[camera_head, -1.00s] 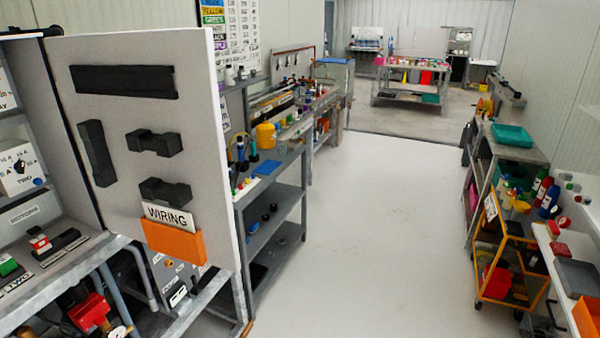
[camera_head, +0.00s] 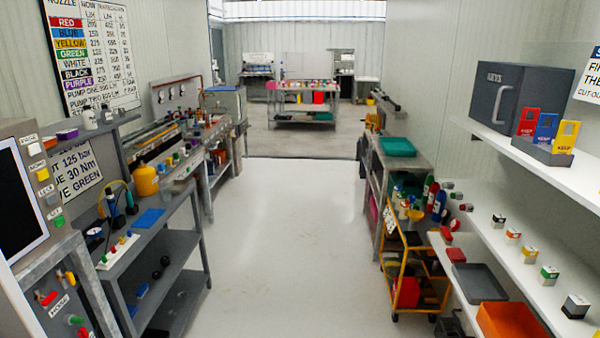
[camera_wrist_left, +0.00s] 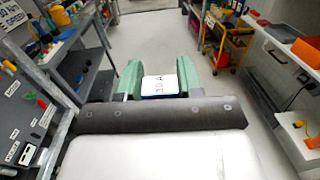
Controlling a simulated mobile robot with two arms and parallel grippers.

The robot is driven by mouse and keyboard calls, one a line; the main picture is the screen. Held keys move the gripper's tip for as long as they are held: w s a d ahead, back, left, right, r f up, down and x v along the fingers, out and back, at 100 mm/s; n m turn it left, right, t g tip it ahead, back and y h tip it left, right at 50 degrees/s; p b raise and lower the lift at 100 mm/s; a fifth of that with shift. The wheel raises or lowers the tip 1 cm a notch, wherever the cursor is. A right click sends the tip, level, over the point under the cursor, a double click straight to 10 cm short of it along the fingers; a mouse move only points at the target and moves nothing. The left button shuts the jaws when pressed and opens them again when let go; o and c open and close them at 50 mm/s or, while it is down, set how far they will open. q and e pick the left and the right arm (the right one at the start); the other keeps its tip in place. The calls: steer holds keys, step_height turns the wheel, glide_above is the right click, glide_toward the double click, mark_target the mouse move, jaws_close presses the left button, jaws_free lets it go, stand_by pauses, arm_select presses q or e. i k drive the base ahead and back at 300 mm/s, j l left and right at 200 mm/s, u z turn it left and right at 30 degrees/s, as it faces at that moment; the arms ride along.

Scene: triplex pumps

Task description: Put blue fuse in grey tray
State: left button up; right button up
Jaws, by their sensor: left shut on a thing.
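In the left wrist view my left gripper (camera_wrist_left: 160,86) is shut on the blue fuse (camera_wrist_left: 159,85), a small block with a white face marked "10 A" and a blue edge. The fuse sits between the green fingertips, held above the aisle floor. In the head view a dark grey tray (camera_head: 480,283) lies on the lower white shelf at the right, beside an orange tray (camera_head: 512,322). The grey tray looks empty. My grippers do not show in the head view.
Several small white-topped blocks (camera_head: 530,255) line the right shelf. A yellow trolley (camera_head: 412,265) stands beyond it. A grey shelf unit (camera_head: 165,255) and a control panel (camera_head: 62,295) are on the left. The aisle floor (camera_head: 290,240) between is clear.

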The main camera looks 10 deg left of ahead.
mark_target(478, 285)
steer(key=i+u, duration=0.1)
steer(key=i, duration=0.6)
steer(key=i+l+u, duration=0.1)
steer(key=i, duration=0.55)
steer(key=i+l, duration=0.25)
steer(key=i, duration=0.4)
steer(key=i+j+u, duration=0.2)
steer(key=i+u, duration=0.2)
steer(key=i, duration=0.7)
steer(key=i+l+u, duration=0.2)
steer(key=i+u, duration=0.2)
steer(key=i, duration=0.65)
steer(key=i+u, duration=0.2)
steer(key=u, duration=0.2)
steer(key=i+u, duration=0.15)
steer(key=u, duration=0.3)
steer(key=i+l+u, duration=0.15)
steer(key=u, duration=0.25)
steer(key=i+l+u, duration=0.15)
steer(key=u, duration=0.25)
